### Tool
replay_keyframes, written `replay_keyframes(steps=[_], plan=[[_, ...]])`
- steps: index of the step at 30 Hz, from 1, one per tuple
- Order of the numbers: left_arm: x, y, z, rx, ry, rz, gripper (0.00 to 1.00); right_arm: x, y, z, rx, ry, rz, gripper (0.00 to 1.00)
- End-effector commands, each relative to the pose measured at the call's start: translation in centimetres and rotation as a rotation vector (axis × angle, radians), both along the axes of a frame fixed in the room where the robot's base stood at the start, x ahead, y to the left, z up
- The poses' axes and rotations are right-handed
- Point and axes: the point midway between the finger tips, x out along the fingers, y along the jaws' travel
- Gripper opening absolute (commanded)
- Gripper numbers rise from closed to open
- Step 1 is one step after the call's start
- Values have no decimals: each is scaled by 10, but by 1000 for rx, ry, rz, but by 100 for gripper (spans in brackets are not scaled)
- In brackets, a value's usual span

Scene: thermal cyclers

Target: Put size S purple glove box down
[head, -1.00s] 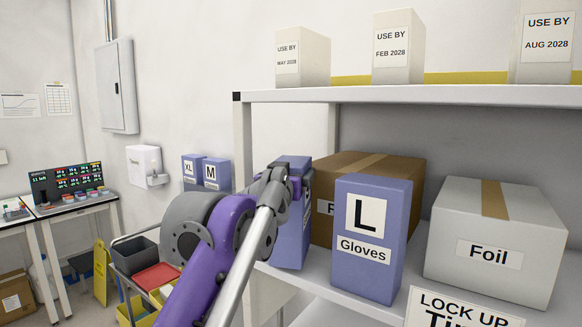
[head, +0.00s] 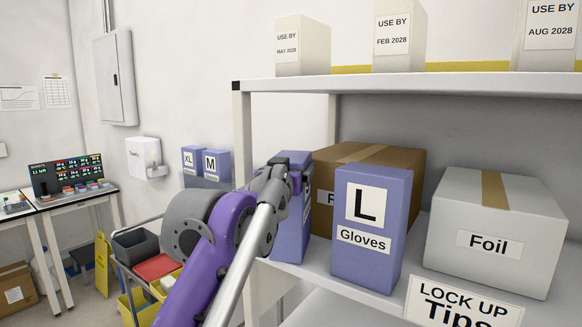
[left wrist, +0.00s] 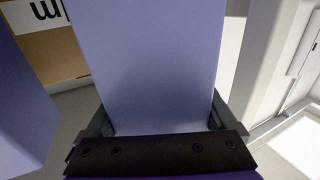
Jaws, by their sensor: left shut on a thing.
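A purple-blue glove box (head: 294,232) is at the left end of the middle shelf, largely behind my left arm; its size label is hidden. My left gripper (head: 288,180) is shut on its upper part. In the left wrist view the box (left wrist: 150,65) fills the space between the two fingers (left wrist: 160,125). The box's bottom is at about shelf level near the shelf's left edge; I cannot tell whether it touches. My right gripper is not in view.
An L glove box (head: 370,230) stands just right of the held box, with a brown carton (head: 400,160) behind and a white Foil box (head: 495,230) further right. XL (head: 193,160) and M (head: 216,165) boxes stand beyond the rack's left end. The upper shelf (head: 420,85) is overhead.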

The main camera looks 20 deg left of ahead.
Motion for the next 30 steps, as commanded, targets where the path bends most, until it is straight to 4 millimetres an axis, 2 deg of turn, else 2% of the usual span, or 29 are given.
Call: replay_keyframes(steps=[4,5,6,13,17,30], plan=[[0,0,-3,0,-1,1,0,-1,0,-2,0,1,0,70],[0,0,-2,0,-1,1,95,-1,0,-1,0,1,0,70],[0,0,-2,0,-1,1,100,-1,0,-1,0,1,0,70],[0,0,-3,0,0,0,100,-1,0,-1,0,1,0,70],[-10,-1,-4,1,1,0,100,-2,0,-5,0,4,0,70],[-91,-4,-4,0,0,-1,100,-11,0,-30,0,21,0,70]])
